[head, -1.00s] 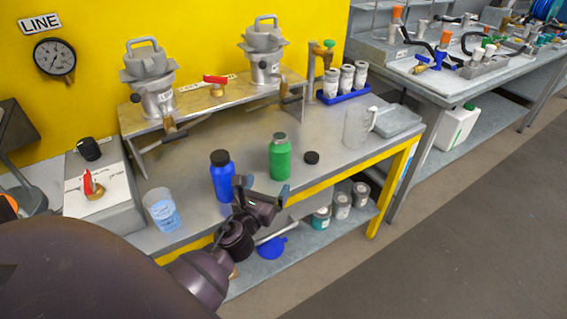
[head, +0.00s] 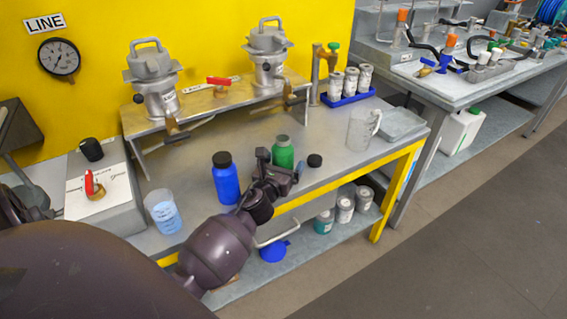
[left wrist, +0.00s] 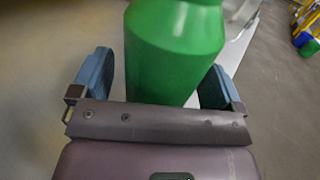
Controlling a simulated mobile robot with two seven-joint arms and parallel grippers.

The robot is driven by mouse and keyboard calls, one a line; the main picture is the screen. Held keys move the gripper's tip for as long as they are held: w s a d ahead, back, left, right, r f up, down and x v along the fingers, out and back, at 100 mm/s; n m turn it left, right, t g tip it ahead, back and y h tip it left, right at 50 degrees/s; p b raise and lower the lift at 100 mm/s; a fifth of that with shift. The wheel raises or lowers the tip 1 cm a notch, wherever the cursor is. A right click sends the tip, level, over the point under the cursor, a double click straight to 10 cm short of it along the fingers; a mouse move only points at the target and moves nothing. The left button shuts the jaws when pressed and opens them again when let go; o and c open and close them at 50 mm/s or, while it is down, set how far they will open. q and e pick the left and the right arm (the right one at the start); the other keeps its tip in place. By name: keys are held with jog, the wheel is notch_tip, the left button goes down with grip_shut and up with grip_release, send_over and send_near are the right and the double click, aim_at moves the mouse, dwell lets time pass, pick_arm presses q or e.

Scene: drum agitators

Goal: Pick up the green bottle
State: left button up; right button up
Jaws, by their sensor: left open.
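The green bottle (head: 282,151) stands upright on the grey bench top, its lower part hidden behind my left gripper (head: 281,167) in the head view. In the left wrist view the green bottle (left wrist: 175,45) fills the middle, between the two blue-padded fingers of my left gripper (left wrist: 160,82). The fingers are apart, one on each side of the bottle, and a gap shows at the left finger. Whether the right finger touches the bottle I cannot tell. My right gripper is in neither view.
A blue bottle (head: 225,178) stands close left of the gripper. A black cap (head: 315,160) lies just right of the green bottle. A clear beaker (head: 163,212) and a clear jug (head: 360,130) stand on the bench (head: 330,178). Metal drum agitators (head: 152,80) stand behind.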

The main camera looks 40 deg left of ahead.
pick_arm(q)
jog(key=shift+w, duration=0.25)
jog(key=shift+c, duration=0.3)
jog(key=c, duration=1.1)
jog(key=shift+r, duration=0.25)
